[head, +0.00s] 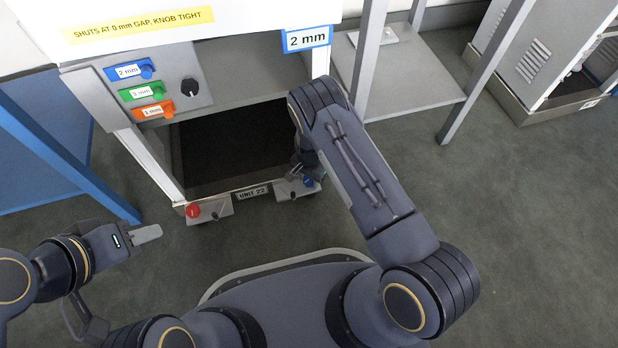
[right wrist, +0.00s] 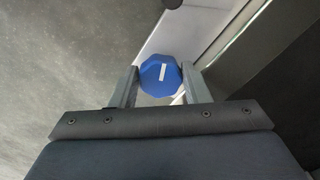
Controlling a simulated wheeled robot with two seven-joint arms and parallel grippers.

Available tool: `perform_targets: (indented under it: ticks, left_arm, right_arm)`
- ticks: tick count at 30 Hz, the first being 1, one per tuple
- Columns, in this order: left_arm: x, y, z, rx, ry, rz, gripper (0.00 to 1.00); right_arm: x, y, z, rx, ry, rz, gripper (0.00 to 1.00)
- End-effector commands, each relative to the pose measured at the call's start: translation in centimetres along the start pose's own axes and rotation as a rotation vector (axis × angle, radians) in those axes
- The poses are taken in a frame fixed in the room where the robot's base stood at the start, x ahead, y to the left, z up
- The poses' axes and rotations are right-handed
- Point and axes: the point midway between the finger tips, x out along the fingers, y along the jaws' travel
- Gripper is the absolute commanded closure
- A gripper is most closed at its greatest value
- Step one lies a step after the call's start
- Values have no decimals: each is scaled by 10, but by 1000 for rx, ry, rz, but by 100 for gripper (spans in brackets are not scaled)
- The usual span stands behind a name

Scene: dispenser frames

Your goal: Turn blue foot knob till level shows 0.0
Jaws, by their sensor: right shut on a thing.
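The blue foot knob (right wrist: 160,76) has a white mark on its face. In the right wrist view it sits between the two fingers of my right gripper (right wrist: 158,84), which is shut on it. I cannot make out a level readout in either view.
A red knob (head: 193,211) is on the unit's left foot, beside the "UNIT 22" plate (head: 252,193). The panel above has blue, green and orange tags (head: 147,91) and a black dial (head: 190,87). A blue-legged table (head: 60,160) stands left. Grey floor (head: 480,220) is clear at right.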

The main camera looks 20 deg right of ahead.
Motion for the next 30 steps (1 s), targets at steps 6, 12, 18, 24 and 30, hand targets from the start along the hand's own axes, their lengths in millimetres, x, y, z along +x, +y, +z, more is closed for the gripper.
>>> perform_targets:
  ticks: [6, 12, 18, 24, 30]
  left_arm:
    - [0, 0, 0, 0, 0, 0, 64]
    - [0, 0, 0, 0, 0, 0, 64]
    - [0, 0, 0, 0, 0, 0, 64]
    - [0, 0, 0, 0, 0, 0, 64]
    - [0, 0, 0, 0, 0, 0, 64]
  right_arm:
    - [0, 0, 0, -1, -1, 0, 40]
    - [0, -1, 0, -1, 0, -2, 36]
    - [0, -1, 0, -49, 1, -4, 36]
    - [0, 1, 0, -308, 0, -3, 36]
    - [0, 3, -1, -671, 0, -2, 36]
